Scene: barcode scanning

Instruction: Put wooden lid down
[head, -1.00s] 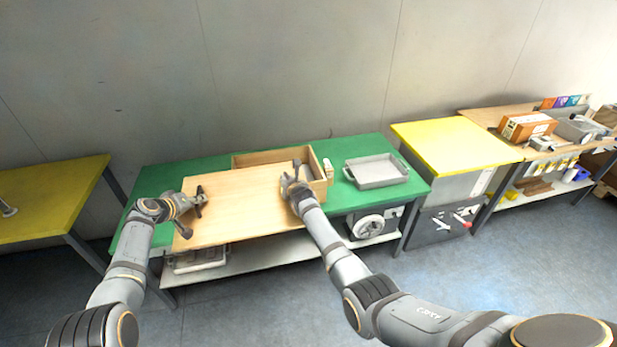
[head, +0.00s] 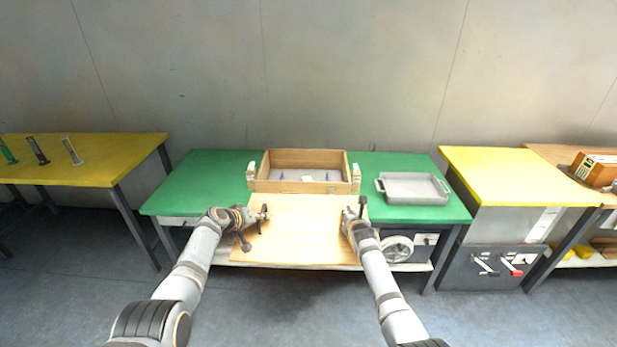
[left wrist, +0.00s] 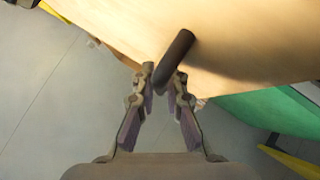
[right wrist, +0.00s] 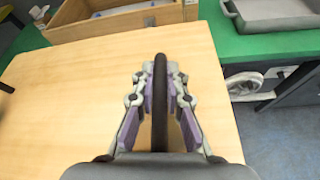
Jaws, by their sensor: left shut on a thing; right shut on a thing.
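The wooden lid (head: 300,232) is a flat pale board held in front of the open wooden box (head: 305,187), over the green table's front edge. It also shows in the left wrist view (left wrist: 240,40) and the right wrist view (right wrist: 80,95). My left gripper (head: 262,220) is shut on the lid's left dark handle (left wrist: 176,55). My right gripper (head: 355,208) is shut on the right dark handle (right wrist: 159,100). The lid's underside is hidden, so I cannot tell whether it touches the table.
The green table (head: 205,180) has free room left of the box. A grey tray (head: 413,188) stands to its right. Small items lie inside the box. A yellow table (head: 90,148) is at the left and a yellow-topped cabinet (head: 515,170) at the right.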

